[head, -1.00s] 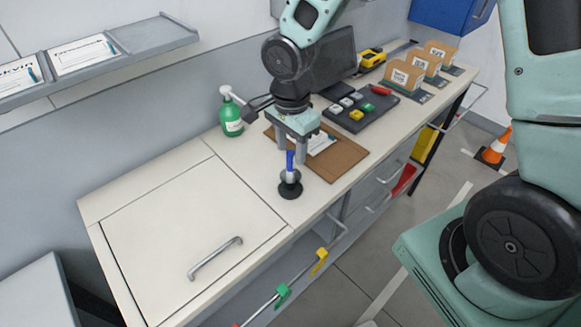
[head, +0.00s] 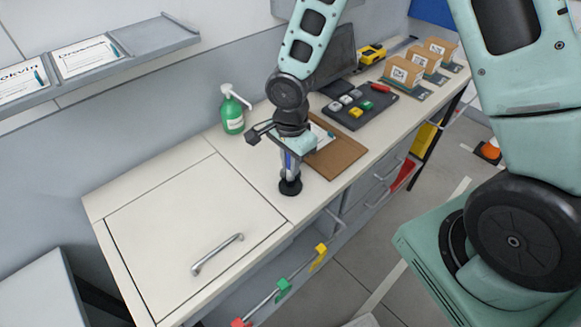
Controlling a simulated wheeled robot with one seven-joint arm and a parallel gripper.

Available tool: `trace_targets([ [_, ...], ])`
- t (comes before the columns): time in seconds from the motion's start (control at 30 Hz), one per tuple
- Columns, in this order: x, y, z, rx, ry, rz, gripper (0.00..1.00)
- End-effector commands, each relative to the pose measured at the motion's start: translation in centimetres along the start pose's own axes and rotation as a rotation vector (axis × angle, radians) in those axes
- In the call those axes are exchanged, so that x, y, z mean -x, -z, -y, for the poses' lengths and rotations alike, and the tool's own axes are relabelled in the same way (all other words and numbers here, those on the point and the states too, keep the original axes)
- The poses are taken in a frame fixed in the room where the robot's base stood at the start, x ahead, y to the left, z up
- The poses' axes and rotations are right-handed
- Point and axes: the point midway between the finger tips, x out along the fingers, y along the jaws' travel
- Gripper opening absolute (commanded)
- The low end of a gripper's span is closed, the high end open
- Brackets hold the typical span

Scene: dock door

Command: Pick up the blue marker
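The blue marker (head: 288,161) stands upright in a round black holder (head: 290,186) near the front edge of the bench. My gripper (head: 290,168) points down over the holder, with its fingers at the height of the marker. One finger shows beside the marker and partly covers it, so only a narrow blue strip is visible. I cannot tell whether the fingers touch the marker or have closed on it.
A brown clipboard (head: 338,156) lies just right of the holder. A green pump bottle (head: 232,112) stands behind to the left. A dark tray (head: 360,107) with several coloured blocks sits farther back. The bench top (head: 165,178) at left is clear, with a handle.

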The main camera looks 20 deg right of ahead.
Motion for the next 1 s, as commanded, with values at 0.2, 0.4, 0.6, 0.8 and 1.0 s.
trace_targets([
  [0.2, 0.0, 0.0, 0.0, 0.0, 0.0, 0.0, 0.0],
  [0.4, 0.7, 0.0, 0.1, -0.003, 0.003, 0.0, 0.0],
  [0.6, 2.9, 0.1, 0.1, -0.003, 0.005, 0.0, 0.0],
  [0.8, 5.9, 0.1, 0.1, -0.003, 0.006, -0.002, 0.0],
  [1.0, 8.8, 0.1, 0.1, -0.002, 0.005, -0.002, 0.0],
])
